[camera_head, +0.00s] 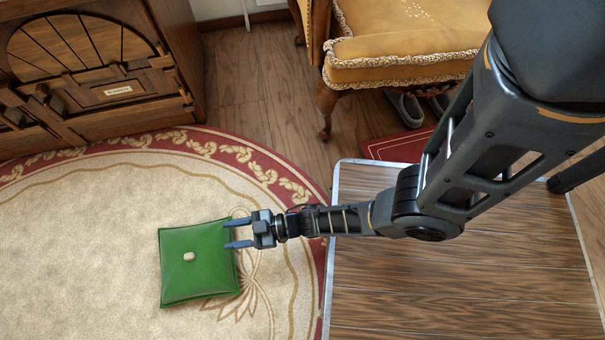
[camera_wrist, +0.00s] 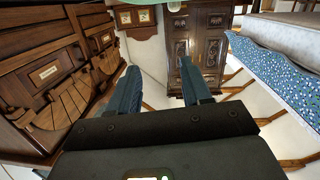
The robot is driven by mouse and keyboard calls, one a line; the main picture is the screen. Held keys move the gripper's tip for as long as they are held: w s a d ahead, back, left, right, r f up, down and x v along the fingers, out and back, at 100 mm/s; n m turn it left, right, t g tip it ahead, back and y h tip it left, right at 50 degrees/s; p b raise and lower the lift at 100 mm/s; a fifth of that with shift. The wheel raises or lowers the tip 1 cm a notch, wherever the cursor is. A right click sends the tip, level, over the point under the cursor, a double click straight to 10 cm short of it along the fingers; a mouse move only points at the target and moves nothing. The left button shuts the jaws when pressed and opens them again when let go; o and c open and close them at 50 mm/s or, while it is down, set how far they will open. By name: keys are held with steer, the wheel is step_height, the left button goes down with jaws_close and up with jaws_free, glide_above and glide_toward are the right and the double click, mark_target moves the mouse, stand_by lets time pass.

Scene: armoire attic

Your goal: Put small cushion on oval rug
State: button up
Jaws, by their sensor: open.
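A green square cushion (camera_head: 197,270) with a pale button in its middle appears to lie flat on the oval rug (camera_head: 90,215). The rug is beige with a red patterned border. My gripper (camera_head: 229,235) is open, its two blue fingers pointing left at the cushion's upper right edge. The fingertips overlap that edge in the head view; I cannot tell their height above it or whether they touch. In the wrist view the two fingers (camera_wrist: 160,80) are spread apart with nothing visible between them. I cannot make out the cushion for sure in the wrist view.
A wooden cabinet (camera_head: 95,65) stands at the rug's upper left. A mustard armchair (camera_head: 405,45) stands at the top, with shoes (camera_head: 407,108) beneath it and a small red mat (camera_head: 398,148) nearby. A wood-topped surface (camera_head: 450,290) with a metal edge fills the lower right.

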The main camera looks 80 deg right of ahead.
steer(key=s+d+r+t+h, duration=0.1)
steer(key=s+r, duration=0.3)
steer(key=r, duration=0.9)
steer(key=s+d+r+t+h, duration=0.1)
steer(key=s+r, duration=0.2)
steer(key=r, duration=1)
steer(key=s+a+r+m+g+h, duration=0.2)
steer(key=s+r+m+g, duration=0.1)
steer(key=s+r, duration=1)
steer(key=shift+s+a+m+g, duration=0.2)
steer(key=shift+s+m+g, duration=0.15)
steer(key=shift+m, duration=0.15)
steer(key=shift+d+r, duration=0.1)
steer(key=shift+d, duration=0.05)
